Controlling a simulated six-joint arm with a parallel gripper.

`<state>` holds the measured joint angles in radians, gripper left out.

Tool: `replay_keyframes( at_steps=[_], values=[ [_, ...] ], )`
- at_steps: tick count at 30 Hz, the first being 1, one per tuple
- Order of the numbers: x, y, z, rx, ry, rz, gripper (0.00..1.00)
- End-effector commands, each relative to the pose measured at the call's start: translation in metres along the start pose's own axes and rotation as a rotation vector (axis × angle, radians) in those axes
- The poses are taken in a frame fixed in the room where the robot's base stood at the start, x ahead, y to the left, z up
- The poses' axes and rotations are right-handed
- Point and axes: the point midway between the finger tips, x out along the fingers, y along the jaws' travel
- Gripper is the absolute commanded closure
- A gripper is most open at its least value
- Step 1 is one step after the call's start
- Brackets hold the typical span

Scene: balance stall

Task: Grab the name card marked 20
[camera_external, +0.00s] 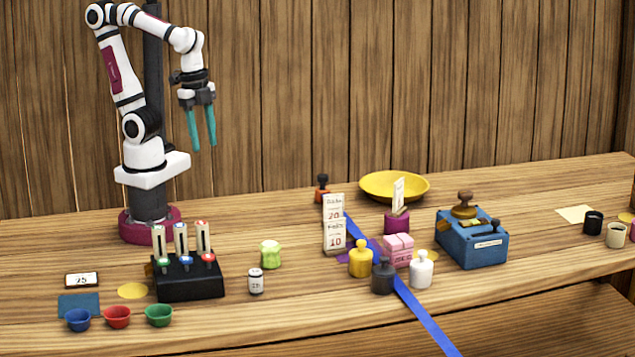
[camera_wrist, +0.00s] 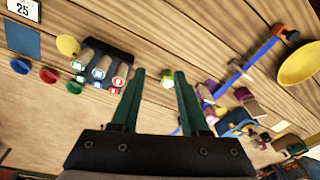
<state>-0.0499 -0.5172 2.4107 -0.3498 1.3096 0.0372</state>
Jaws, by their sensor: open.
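The white card marked 20 (camera_external: 334,207) stands upright in the middle of the counter. The card marked 10 (camera_external: 335,238) is in front of it and covers its lower part. In the wrist view these cards are too small to tell apart. My gripper (camera_external: 204,147) has its two teal fingers apart and empty. It hangs high above the counter, to the left of the cards, pointing down. The fingers also show in the wrist view (camera_wrist: 160,73), with nothing between them.
A blue strip (camera_external: 425,313) runs past the cards. A yellow bowl (camera_external: 394,186) is behind. A black rack (camera_external: 188,280) and a card marked 25 (camera_wrist: 24,9) are left.

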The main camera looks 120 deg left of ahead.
Motion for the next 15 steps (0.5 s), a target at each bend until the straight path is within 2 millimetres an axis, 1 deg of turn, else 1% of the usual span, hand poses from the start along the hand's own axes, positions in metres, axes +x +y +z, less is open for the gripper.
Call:
replay_keyframes(
  at_steps=[1, 2, 5, 6, 8, 9, 11, 12, 14, 15],
  values=[
    [0.006, -0.003, -0.015, -0.041, 0.049, 0.009, 0.55],
    [0.009, -0.005, -0.025, -0.069, 0.087, 0.013, 0.55],
    [0.019, -0.020, -0.061, -0.176, 0.223, 0.011, 0.55],
    [0.022, -0.030, -0.076, -0.228, 0.284, 0.003, 0.55],
    [0.027, -0.050, -0.098, -0.315, 0.379, -0.023, 0.55],
    [0.029, -0.067, -0.111, -0.378, 0.446, -0.051, 0.55],
    [0.031, -0.099, -0.126, -0.483, 0.549, -0.112, 0.55],
    [0.032, -0.123, -0.133, -0.559, 0.616, -0.166, 0.55],
    [0.030, -0.163, -0.134, -0.670, 0.708, -0.268, 0.55],
    [0.029, -0.190, -0.129, -0.743, 0.761, -0.345, 0.55]
  ],
)
